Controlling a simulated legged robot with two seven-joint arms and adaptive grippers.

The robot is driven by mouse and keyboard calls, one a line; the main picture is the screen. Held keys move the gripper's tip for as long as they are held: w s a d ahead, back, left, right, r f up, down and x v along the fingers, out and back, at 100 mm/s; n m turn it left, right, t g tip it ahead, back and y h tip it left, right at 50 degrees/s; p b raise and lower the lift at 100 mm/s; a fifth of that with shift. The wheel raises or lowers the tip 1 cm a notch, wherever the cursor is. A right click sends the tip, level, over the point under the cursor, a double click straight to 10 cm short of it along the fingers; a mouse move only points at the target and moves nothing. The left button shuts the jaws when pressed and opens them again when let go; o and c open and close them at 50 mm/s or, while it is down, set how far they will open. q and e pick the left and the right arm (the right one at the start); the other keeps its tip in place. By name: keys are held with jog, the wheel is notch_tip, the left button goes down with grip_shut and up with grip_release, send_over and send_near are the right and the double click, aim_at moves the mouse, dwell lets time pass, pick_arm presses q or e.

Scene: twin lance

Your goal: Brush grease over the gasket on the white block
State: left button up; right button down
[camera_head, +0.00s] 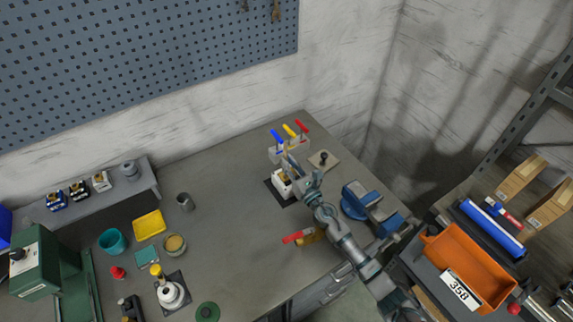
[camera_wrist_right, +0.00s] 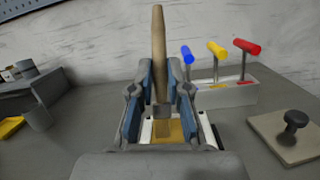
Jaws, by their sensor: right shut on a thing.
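My right gripper (camera_wrist_right: 160,98) is shut on a brush with a wooden handle (camera_wrist_right: 158,45), which stands nearly upright with its bristle end down. Below it, in the right wrist view, is the white block (camera_wrist_right: 207,131) with an amber-yellow area (camera_wrist_right: 180,131) on top. The bristles overlap this area; I cannot tell whether they touch it. The gasket cannot be made out separately. In the head view the white block (camera_head: 281,184) sits on a dark mat, beneath my right gripper (camera_head: 288,167). My left gripper is not in view.
A plate with a black knob (camera_wrist_right: 291,129) lies to the right. A blue vise (camera_head: 372,205) and a red-handled item (camera_head: 294,238) are near my arm. The bench middle (camera_head: 230,225) is clear.

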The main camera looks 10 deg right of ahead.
jog(key=shift+w+d+b, duration=0.25)
jog(key=shift+d, duration=0.4)
jog(key=shift+w+d+b, duration=0.2)
jog(key=shift+w+d, duration=0.1)
jog(key=shift+d, duration=0.35)
jog(key=shift+w+d+b, duration=0.25)
jog(key=shift+d, duration=0.4)
jog(key=shift+r+v, duration=0.2)
jog(key=shift+v, duration=0.75)
jog(key=shift+s+a+p, duration=0.35)
jog(key=shift+a+p, duration=0.05)
jog(key=shift+a, duration=0.4)
jog(key=shift+s+a+p, duration=0.35)
jog(key=shift+s+a, duration=0.05)
jog(key=shift+a, duration=0.45)
jog(key=shift+s+a+p, duration=0.35)
jog(key=shift+a+p, duration=0.05)
jog(key=shift+a, duration=0.4)
jog(key=shift+d, duration=0.1)
